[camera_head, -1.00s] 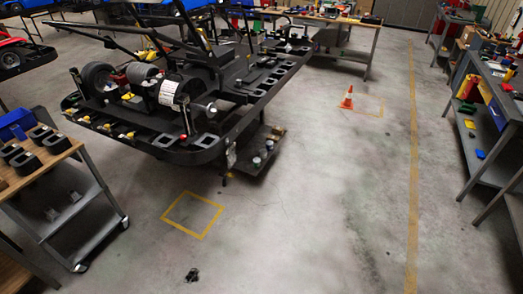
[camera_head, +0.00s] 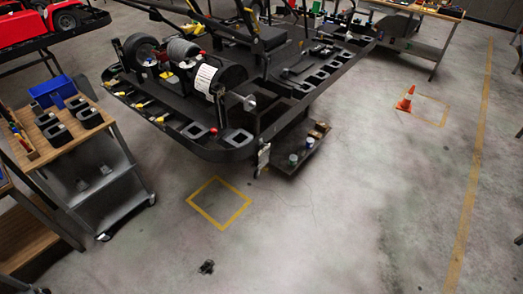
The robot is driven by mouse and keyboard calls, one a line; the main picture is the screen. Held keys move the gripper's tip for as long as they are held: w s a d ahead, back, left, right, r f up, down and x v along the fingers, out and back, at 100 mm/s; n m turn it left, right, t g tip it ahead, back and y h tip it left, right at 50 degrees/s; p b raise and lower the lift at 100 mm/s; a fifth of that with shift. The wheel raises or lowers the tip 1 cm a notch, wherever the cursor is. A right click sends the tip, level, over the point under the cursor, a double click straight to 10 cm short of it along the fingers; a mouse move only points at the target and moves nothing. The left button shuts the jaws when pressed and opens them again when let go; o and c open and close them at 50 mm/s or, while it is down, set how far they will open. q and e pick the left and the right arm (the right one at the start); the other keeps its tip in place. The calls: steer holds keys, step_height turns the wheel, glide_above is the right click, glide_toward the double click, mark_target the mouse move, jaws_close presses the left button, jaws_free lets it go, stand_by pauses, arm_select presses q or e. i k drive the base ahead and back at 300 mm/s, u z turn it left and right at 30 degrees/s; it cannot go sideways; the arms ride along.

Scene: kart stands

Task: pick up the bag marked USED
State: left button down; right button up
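I cannot make out a bag marked USED in the head view. A white tag with small print (camera_head: 205,78) sits on a dark roller on the black kart stand (camera_head: 225,150), but its text is too small to read. Another small pale tag (camera_head: 263,157) hangs at the stand's front corner. Neither of my grippers is in view.
A wooden-topped cart (camera_head: 70,135) with a blue bin (camera_head: 52,91) and black holders stands at the left. A yellow floor square (camera_head: 219,203) and a small dark object (camera_head: 207,267) lie in front. An orange cone (camera_head: 405,100) stands right. The floor between is clear.

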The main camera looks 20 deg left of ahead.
mark_target(264, 155)
steer(key=u, duration=0.7)
steer(key=i, duration=0.85)
steer(key=u, duration=0.9)
